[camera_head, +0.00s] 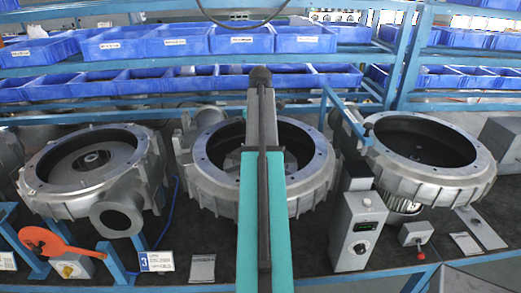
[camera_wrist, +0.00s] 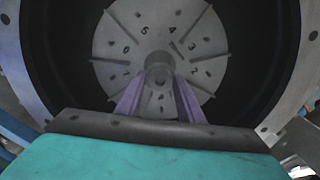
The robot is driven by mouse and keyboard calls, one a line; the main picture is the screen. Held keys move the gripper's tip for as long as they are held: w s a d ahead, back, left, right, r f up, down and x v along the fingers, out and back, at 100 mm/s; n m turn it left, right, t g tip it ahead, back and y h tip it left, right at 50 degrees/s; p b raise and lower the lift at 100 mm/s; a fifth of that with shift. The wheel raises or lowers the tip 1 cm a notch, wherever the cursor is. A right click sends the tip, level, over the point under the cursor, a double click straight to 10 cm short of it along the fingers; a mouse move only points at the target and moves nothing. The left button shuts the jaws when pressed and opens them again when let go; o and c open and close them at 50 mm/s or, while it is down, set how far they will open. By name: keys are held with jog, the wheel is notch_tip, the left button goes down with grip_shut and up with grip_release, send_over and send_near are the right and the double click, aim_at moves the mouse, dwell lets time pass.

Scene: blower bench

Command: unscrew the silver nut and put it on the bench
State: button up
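The open blower housing (camera_wrist: 36,60) fills the wrist view, with a grey numbered disc (camera_wrist: 120,40) inside. A round grey hub (camera_wrist: 159,62) stands at the disc's centre; I cannot make out the silver nut as a separate part there. My gripper (camera_wrist: 160,80) reaches in from below. Its two purple fingers are apart, with their tips at either side of the hub in the picture. Whether they touch it is unclear. In the head view my arm covers the middle of the centre blower (camera_head: 205,165), hiding the hub and the fingers.
Similar blowers stand at left (camera_head: 40,180) and right (camera_head: 465,180). A grey control box (camera_head: 357,235), a small box with a red knob (camera_head: 413,234) and an orange paddle (camera_head: 45,243) are at the front. Blue bins (camera_head: 187,40) fill racks behind. Dark bench (camera_head: 210,237) shows in front of the centre blower.

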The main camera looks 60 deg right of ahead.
jog(key=shift+m, duration=1)
jog(key=c, duration=0.8)
jog(key=n, duration=0.6)
jog(key=shift+n, duration=0.3)
jog(key=n, duration=1.2)
jog(key=shift+r+n, duration=0.1)
jog(key=shift+n, duration=3.3)
